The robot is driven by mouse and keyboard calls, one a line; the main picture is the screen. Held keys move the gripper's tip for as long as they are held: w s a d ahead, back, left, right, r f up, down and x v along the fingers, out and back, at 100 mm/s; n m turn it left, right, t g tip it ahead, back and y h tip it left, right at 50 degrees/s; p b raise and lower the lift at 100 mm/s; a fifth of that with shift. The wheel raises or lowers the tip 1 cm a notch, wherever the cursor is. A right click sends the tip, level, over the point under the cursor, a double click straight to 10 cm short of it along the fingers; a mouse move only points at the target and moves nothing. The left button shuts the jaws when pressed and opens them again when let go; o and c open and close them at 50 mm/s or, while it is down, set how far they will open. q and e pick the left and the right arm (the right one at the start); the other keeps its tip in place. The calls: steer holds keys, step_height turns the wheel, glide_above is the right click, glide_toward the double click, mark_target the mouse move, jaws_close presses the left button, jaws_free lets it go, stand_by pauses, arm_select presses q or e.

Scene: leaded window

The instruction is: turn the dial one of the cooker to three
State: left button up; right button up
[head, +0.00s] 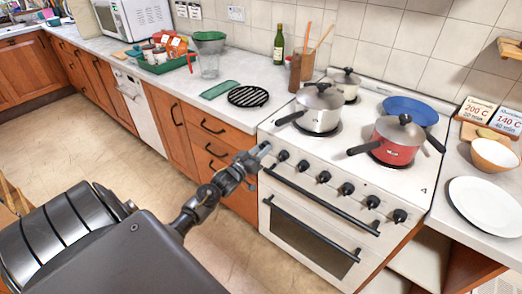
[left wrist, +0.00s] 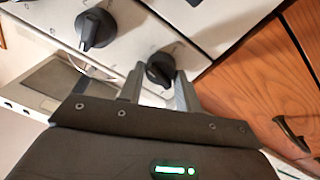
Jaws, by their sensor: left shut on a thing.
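The white cooker (head: 300,195) has a row of black dials along its front. In the left wrist view, the dial at the end of the row by the wooden cupboard, dial one (left wrist: 160,68), sits between the two fingers of my left gripper (left wrist: 160,85). The fingers are shut on it. In the head view my left gripper (head: 264,150) is at the cooker's front left corner and appears to hide that dial. The neighbouring dial (head: 283,155) is free and also shows in the left wrist view (left wrist: 97,28). I cannot read the dial's setting. My right gripper is not in view.
A dark oven handle (head: 320,202) runs below the dials. Wooden drawers (head: 212,140) with dark handles adjoin on the left. The floor in front is clear.

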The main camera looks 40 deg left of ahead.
arm_select(q)
steer(key=m, duration=0.6)
steer(key=m+h+p, duration=0.1)
steer(key=m, duration=0.6)
steer(key=shift+r+g+h, duration=0.1)
steer(key=shift+g+h, duration=0.2)
steer(key=shift+g, duration=0.1)
steer(key=shift+m, duration=1.8)
steer(key=o, duration=1)
steer(key=shift+c, duration=0.2)
